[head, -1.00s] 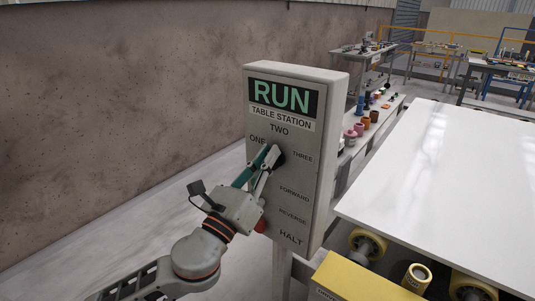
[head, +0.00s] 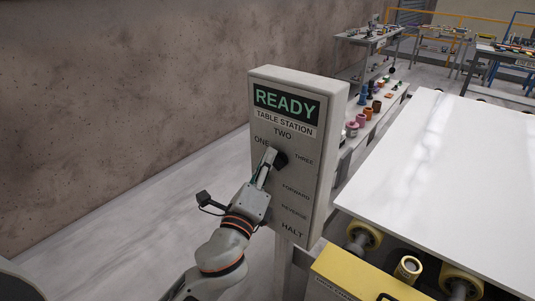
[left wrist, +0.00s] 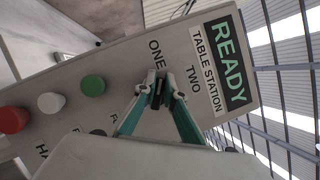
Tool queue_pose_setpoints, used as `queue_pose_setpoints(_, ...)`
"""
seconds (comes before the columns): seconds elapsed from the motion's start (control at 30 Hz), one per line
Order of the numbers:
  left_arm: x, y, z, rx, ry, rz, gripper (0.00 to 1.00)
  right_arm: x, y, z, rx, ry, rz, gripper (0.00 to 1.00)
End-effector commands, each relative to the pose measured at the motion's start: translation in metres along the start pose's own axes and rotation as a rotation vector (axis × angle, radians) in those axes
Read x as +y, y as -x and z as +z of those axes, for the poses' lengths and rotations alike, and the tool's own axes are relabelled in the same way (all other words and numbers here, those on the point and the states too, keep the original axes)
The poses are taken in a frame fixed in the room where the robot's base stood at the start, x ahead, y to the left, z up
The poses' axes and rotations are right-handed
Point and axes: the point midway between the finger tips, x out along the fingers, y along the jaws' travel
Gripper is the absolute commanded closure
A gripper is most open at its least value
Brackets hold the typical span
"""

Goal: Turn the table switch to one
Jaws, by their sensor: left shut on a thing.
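The table station panel (head: 262,84) is a grey box on a post, with a display reading READY. Its black table switch knob (head: 281,158) sits among the labels ONE, TWO and THREE. My left gripper (head: 272,157) is at the knob, its fingers closed on it from the lower left. In the left wrist view, the two fingertips pinch the black knob (left wrist: 156,98) near the labels ONE and TWO. I cannot tell which label the knob points at. My right gripper is not in view.
Below the switch, the wrist view shows a green button (left wrist: 93,85), a white button (left wrist: 50,103) and a red button (left wrist: 13,120). A large white slab (head: 440,180) lies right of the panel. A brown wall (head: 120,90) stands behind on the left.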

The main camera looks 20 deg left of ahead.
Motion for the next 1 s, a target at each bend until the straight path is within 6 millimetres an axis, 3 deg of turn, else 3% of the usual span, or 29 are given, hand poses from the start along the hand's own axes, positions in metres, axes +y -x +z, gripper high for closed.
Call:
queue_pose_setpoints(0.63,0.0016,0.0001,-0.0008,0.001,0.043,0.019,1.00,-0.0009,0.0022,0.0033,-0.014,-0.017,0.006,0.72)
queue_pose_setpoints(0.67,0.0016,0.0001,-0.0008,0.001,0.043,0.019,0.83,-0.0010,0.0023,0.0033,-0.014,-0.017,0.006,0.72)
queue_pose_setpoints(0.7,0.0016,0.0001,-0.0008,0.001,0.043,0.019,0.74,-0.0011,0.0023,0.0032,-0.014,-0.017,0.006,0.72)
queue_pose_setpoints(1.0,0.0010,0.0001,-0.0003,0.001,0.042,0.017,0.74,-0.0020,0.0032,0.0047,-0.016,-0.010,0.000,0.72)
